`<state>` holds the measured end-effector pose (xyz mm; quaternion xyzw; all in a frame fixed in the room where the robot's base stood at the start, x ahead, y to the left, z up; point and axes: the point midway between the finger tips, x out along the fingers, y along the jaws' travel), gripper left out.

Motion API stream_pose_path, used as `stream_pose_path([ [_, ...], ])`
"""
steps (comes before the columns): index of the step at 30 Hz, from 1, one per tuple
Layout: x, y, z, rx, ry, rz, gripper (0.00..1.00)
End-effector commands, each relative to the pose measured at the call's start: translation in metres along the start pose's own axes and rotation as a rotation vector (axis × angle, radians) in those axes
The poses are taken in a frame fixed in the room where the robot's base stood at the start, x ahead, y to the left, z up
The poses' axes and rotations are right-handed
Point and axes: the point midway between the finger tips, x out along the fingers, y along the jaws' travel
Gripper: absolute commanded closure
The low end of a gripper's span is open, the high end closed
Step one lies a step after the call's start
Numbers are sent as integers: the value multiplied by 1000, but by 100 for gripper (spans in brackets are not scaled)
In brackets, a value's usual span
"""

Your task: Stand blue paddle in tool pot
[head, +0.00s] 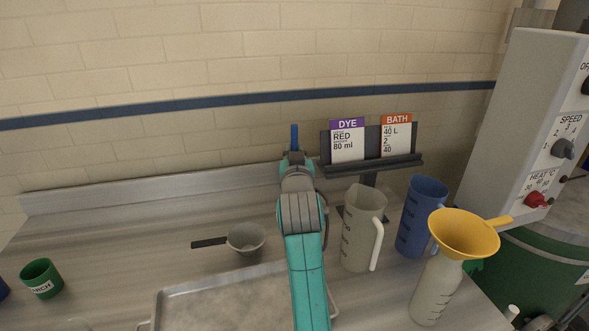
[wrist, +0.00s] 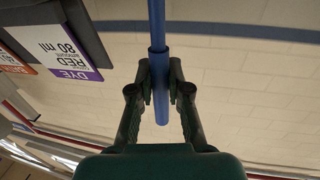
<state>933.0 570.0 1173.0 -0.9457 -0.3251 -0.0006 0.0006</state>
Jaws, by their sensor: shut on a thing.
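The blue paddle (head: 294,138) shows in the head view as a short upright blue piece above my gripper (head: 294,158), in front of the tiled wall. In the wrist view, which looks upside down, my gripper (wrist: 160,82) is shut on the blue shaft of the paddle (wrist: 156,25), with a finger on each side of it. A stub of the shaft sticks out past the fingers toward the palm. The rest of the paddle is hidden or out of frame. I cannot make out a tool pot in either view; my arm covers part of the counter.
A card stand (head: 373,163) with dye and bath cards is just right of my gripper. A clear jug (head: 361,230), blue jug (head: 420,215) and bottle with yellow funnel (head: 464,233) stand right. A grey scoop (head: 246,238), metal tray (head: 220,300) and green cup (head: 41,278) are left.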

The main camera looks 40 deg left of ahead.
Motion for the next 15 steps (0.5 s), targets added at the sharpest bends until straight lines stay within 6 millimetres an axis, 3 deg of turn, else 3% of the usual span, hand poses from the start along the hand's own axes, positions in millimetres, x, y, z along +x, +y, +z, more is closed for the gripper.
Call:
stream_pose_path([
  [8, 0, 0, 33, -1, -3, 1, 100],
  [15, 0, 0, 36, 0, 0, 0, 100],
])
